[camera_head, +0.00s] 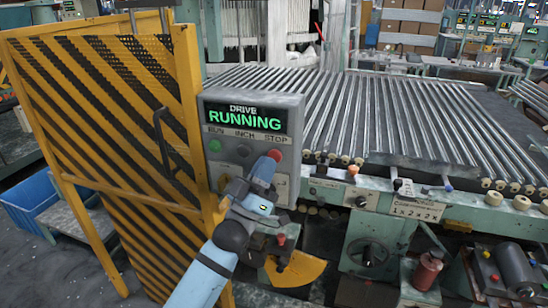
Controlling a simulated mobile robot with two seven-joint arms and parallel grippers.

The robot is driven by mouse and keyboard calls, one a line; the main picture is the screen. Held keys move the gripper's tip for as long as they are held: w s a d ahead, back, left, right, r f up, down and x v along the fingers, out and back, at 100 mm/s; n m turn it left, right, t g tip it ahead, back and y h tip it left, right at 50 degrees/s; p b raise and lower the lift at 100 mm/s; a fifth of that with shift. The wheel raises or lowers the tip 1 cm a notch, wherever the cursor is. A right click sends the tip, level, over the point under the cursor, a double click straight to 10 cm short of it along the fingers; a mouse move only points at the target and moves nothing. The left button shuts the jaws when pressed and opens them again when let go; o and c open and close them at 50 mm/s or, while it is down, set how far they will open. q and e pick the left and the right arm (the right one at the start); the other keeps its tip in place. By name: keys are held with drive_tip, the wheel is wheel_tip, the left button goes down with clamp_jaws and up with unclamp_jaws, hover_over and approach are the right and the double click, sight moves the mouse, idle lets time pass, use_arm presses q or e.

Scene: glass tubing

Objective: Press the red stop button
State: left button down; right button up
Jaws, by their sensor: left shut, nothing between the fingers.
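The red stop button (274,155) is at the right of the grey drive control box, under the word STOP. The box (252,103) has a lit green display reading RUNNING. A green button (214,146) sits under RUN, and a dark button (243,151) sits under INCH. My left gripper (270,163) is shut and empty, with its tip right at the lower edge of the red button. The gripper hides part of the box below the button. I cannot tell whether it touches the button. My right gripper is not in view.
A yellow-and-black striped guard door (95,120) with a dark handle stands close on the left. A bed of glass tubes on rollers (400,110) stretches right. Below the box are a yellow quadrant plate (300,270) and a small red knob (281,239). A blue bin (28,205) is far left.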

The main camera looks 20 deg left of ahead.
use_arm(q)
drive_tip(key=shift+w, duration=0.1)
idle(0.7)
drive_tip(key=shift+w, duration=0.8)
idle(0.7)
drive_tip(key=shift+s, duration=0.15)
drive_tip(key=shift+s+p, duration=0.3)
drive_tip(key=shift+s, duration=0.45)
drive_tip(key=s+p, duration=0.1)
drive_tip(key=s, duration=0.4)
drive_tip(key=shift+a, duration=0.1)
